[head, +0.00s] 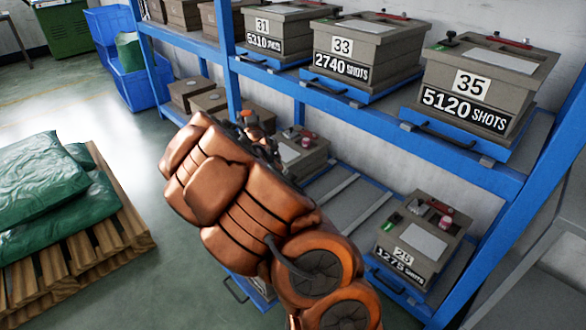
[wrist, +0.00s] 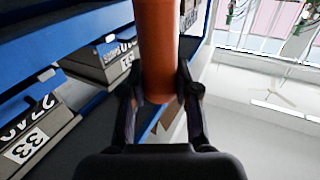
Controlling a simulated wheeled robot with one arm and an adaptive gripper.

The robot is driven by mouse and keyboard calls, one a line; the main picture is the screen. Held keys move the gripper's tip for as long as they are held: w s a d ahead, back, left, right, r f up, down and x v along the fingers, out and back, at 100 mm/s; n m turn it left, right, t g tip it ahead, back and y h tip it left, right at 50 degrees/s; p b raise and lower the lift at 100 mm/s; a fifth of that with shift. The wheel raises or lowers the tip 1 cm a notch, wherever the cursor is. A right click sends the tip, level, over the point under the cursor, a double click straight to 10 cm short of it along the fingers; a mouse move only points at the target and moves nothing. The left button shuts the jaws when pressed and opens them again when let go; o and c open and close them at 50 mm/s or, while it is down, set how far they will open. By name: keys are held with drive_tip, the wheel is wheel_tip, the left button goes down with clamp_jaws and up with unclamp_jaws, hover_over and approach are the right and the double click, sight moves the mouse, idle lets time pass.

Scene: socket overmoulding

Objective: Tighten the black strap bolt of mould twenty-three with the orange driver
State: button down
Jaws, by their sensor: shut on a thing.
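My gripper (wrist: 160,98) is shut on the orange driver (wrist: 158,45), a smooth orange cylinder between its two black fingers in the wrist view. The driver's far end runs out of the top of that view. In the head view, my orange arm hides most of the gripper, which is above the lower shelf. A grey-brown mould (head: 301,158) stands there just right of the gripper, with a dark knob and a pinkish cap on top. My arm covers its front, so I cannot read its number. The black strap bolt cannot be made out.
Mould 25 (head: 419,240) stands at the right of the lower shelf, beyond a bare stretch of rails (head: 352,200). Moulds 31 (head: 285,25), 33 (head: 365,50) and 35 (head: 478,90) line the upper shelf. A blue upright (head: 228,60) stands close behind my gripper. Green sacks (head: 45,180) lie on a pallet.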

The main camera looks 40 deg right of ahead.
drive_tip(key=s+d+f+m+g+h+b, duration=0.1)
drive_tip(key=s+d+f+b, duration=0.3)
drive_tip(key=f, duration=0.3)
drive_tip(key=s+d+f+m+g+h+b, duration=0.1)
drive_tip(key=s+d+f+h+b, duration=0.1)
drive_tip(key=s+d+f+b, duration=0.2)
drive_tip(key=shift+s+d+f+b, duration=0.25)
drive_tip(key=shift+d+f+b, duration=1.45)
drive_tip(key=shift+f, duration=0.35)
wheel_tip(320, 180, down, 7)
drive_tip(key=b, duration=0.2)
drive_tip(key=shift+f+p, duration=0.1)
drive_tip(key=shift+p, duration=0.25)
idle(0.7)
